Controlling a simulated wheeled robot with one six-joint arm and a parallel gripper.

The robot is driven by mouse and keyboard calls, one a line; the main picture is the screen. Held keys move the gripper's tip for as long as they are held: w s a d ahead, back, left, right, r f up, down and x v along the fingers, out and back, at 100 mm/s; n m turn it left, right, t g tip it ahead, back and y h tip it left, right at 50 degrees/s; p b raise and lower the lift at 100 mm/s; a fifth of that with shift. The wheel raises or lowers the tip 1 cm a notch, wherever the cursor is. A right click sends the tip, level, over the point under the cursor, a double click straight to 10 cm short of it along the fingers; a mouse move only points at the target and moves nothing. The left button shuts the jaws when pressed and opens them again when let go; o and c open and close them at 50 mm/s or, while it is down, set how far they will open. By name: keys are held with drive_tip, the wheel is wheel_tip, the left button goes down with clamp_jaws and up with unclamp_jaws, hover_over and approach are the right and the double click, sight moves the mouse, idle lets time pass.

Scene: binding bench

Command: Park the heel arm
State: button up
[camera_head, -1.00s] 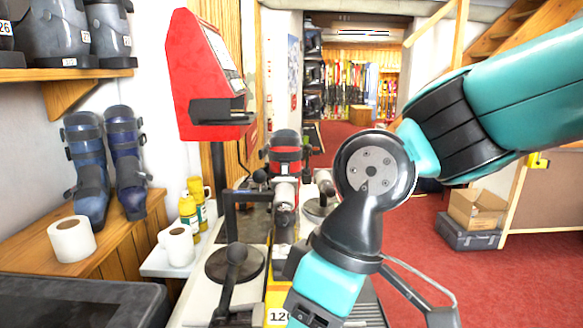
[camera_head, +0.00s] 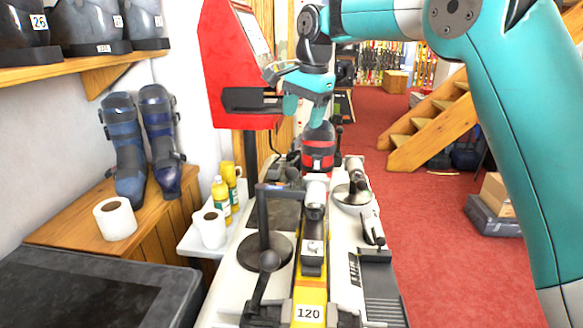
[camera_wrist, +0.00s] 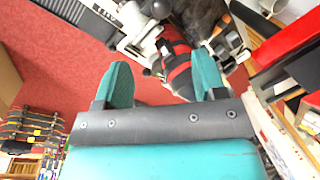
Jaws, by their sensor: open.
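A bench carries a ski with a yellow end (camera_head: 312,290) tagged 120. A red and black boot (camera_head: 318,150) stands toward its far end. A black upright arm on a round disc base (camera_head: 265,248) stands left of the ski. A second arm with a grey and black head (camera_head: 356,190) is on the right side. I cannot tell which is the heel arm. My gripper (camera_head: 304,112) is above the boot, open and empty. In the wrist view the boot (camera_wrist: 178,62) shows beyond and between the spread fingers; contact is not visible.
A red machine with a screen (camera_head: 232,60) stands at the left behind the bench. Yellow bottles (camera_head: 221,200) and paper rolls (camera_head: 210,228) are left of the bench. Wooden stairs (camera_head: 430,130) and boxes (camera_head: 490,215) stand right. The red carpet (camera_head: 440,250) right of the bench is largely clear.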

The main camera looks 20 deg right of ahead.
sight(293, 168)
drive_tip(key=w+f, duration=0.1)
drive_tip(key=f, duration=0.4)
drive_tip(key=w+a+f+p, duration=0.1)
drive_tip(key=f, duration=0.5)
drive_tip(key=w+f+p, duration=0.1)
drive_tip(key=f, duration=0.5)
drive_tip(key=shift+a, duration=0.4)
drive_tip(key=shift+c, duration=0.2)
clamp_jaws()
